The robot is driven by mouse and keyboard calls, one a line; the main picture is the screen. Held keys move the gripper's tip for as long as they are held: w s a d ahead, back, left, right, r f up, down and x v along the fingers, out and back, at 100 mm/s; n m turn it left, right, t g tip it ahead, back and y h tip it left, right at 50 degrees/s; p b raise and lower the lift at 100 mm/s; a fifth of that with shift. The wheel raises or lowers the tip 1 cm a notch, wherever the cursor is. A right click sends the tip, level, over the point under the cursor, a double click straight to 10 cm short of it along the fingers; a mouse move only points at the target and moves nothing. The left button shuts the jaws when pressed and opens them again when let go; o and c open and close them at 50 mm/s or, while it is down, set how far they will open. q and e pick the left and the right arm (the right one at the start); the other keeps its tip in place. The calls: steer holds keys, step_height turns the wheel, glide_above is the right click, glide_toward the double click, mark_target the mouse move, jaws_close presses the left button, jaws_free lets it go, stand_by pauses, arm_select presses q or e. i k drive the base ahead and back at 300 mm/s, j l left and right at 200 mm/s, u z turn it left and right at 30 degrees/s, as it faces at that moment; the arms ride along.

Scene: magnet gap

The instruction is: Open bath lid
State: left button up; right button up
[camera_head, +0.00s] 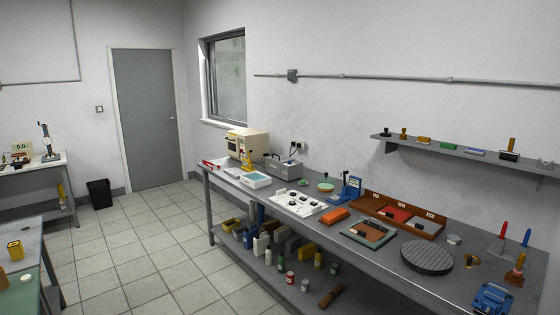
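A grey metal box (284,169) that looks like the bath stands at the back of the long workbench, near the wall socket. Its top looks closed, but it is too small to tell the lid clearly. A white tray with a light blue inside (256,180) lies in front of it, to the left. Neither of my grippers shows in this view.
The long grey workbench (395,275) runs along the right wall. A cream oven-like box (247,143) stands left of the grey box. A yellow device (248,160) is between them. White trays (299,201) lie to the right. The tiled floor (160,240) is clear.

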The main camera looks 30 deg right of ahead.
mark_target(281, 156)
steer(key=i+z, duration=0.45)
steer(key=i, duration=1.95)
steer(key=i+j+z, duration=0.1)
steer(key=i+z, duration=0.25)
steer(key=i, duration=0.15)
steer(key=i+j+z, duration=0.2)
steer(key=i+z, duration=0.15)
steer(key=i+j+z, duration=0.35)
steer(key=i, duration=0.2)
steer(key=i+j+z, duration=0.45)
steer(key=j+z, duration=0.15)
steer(key=i+j+z, duration=0.15)
steer(key=j+z, duration=0.15)
steer(key=i+j+z, duration=0.15)
steer(key=j+z, duration=0.15)
steer(key=j, duration=0.2)
